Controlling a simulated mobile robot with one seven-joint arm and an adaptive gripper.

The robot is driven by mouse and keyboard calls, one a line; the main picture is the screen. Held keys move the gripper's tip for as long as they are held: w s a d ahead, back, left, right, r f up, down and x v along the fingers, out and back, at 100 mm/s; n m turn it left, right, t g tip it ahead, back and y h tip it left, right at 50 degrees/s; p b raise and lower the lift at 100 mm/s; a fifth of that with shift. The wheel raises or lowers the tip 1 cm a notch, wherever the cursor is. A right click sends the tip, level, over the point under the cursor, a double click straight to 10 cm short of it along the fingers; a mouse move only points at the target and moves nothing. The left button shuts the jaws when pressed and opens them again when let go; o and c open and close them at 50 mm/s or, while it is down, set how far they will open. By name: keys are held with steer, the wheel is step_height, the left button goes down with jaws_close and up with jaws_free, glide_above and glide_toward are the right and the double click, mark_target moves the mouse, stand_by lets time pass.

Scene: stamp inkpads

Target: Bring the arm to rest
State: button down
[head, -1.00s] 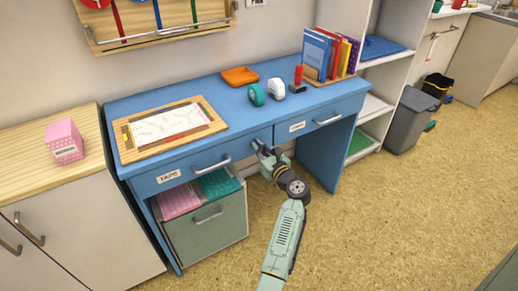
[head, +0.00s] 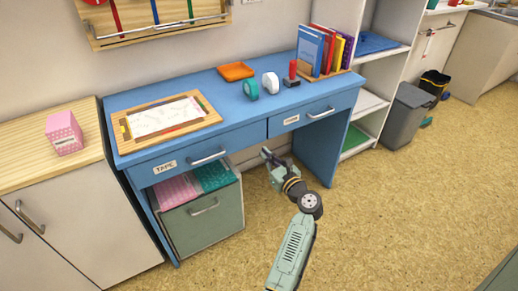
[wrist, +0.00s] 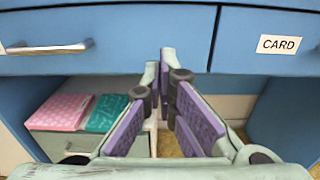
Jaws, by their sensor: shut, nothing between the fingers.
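My arm reaches up from the bottom of the head view, and my gripper (head: 266,153) is in front of the blue desk (head: 240,98), below the drawer fronts and over the floor. In the wrist view the gripper (wrist: 163,62) shows its purple-padded fingers drawn together at the tips, with nothing held. The fingers point toward the desk's open knee space, below the two drawers. It looks apart from the drawers. Both drawers, labelled TAPE (head: 165,167) and CARD (wrist: 279,45), are closed.
A green-grey file box (head: 203,222) with pink and teal folders stands under the desk, left of my gripper. On the desk are a framed sheet (head: 165,117), an orange tray (head: 236,71), tape rolls and a red-handled stamp (head: 292,70). The floor (head: 400,190) at right is clear.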

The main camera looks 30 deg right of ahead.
steer(key=shift+s+d+r, duration=0.1)
steer(key=shift+s, duration=1)
steer(key=shift+s+d+r, duration=0.1)
steer(key=shift+s, duration=1)
